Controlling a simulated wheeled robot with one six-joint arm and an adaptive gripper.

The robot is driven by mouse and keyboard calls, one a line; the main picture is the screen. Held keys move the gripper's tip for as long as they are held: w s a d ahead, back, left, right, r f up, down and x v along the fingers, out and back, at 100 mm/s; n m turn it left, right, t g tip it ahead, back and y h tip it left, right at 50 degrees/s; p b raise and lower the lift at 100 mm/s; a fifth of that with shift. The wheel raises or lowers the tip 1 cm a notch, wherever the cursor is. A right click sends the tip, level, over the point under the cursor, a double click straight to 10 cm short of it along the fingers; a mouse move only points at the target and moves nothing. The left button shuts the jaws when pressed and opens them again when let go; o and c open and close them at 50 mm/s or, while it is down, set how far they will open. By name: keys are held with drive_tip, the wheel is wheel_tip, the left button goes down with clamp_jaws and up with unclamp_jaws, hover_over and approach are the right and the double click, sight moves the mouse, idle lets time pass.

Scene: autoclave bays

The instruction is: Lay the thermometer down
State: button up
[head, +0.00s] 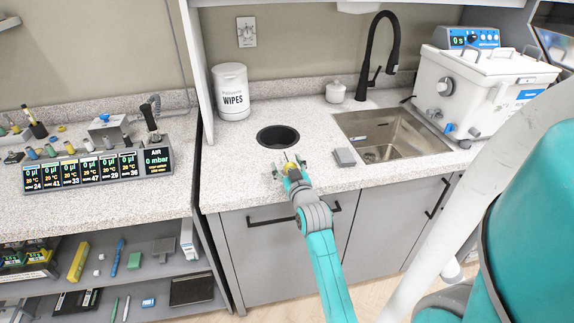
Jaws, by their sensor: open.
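My gripper (286,164) is at the end of my teal and grey arm, over the speckled counter (235,178) just in front of the round black opening. Its fingers are spread apart. A small yellow patch shows at the gripper, too small to tell what it is. I cannot make out a thermometer for sure; the gripper may hide it. I cannot tell how high the fingers are above the counter.
A round black opening (278,136) lies just beyond the gripper. A small grey block (344,157) lies right of it, beside the steel sink (395,145). A wipes tub (231,92) stands behind. A white water bath (480,90) stands right.

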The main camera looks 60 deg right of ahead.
drive_tip(key=v, duration=1.2)
drive_tip(key=shift+f, duration=0.1)
drive_tip(key=s+a+f+n+t+y, duration=0.1)
drive_tip(key=s+a+f+y, duration=0.15)
drive_tip(key=a, duration=0.45)
drive_tip(key=s+a+f+n+t+y, duration=0.1)
drive_tip(key=a+f, duration=0.2)
drive_tip(key=a, duration=0.5)
drive_tip(key=s+a+f+n+y, duration=0.1)
drive_tip(key=s+a+f+y, duration=0.15)
drive_tip(key=a, duration=0.45)
drive_tip(key=s+a+n+y, duration=0.4)
drive_tip(key=s+a+y, duration=0.2)
drive_tip(key=s+a, duration=0.7)
drive_tip(key=shift+v, duration=1.05)
drive_tip(key=shift+a, duration=0.1)
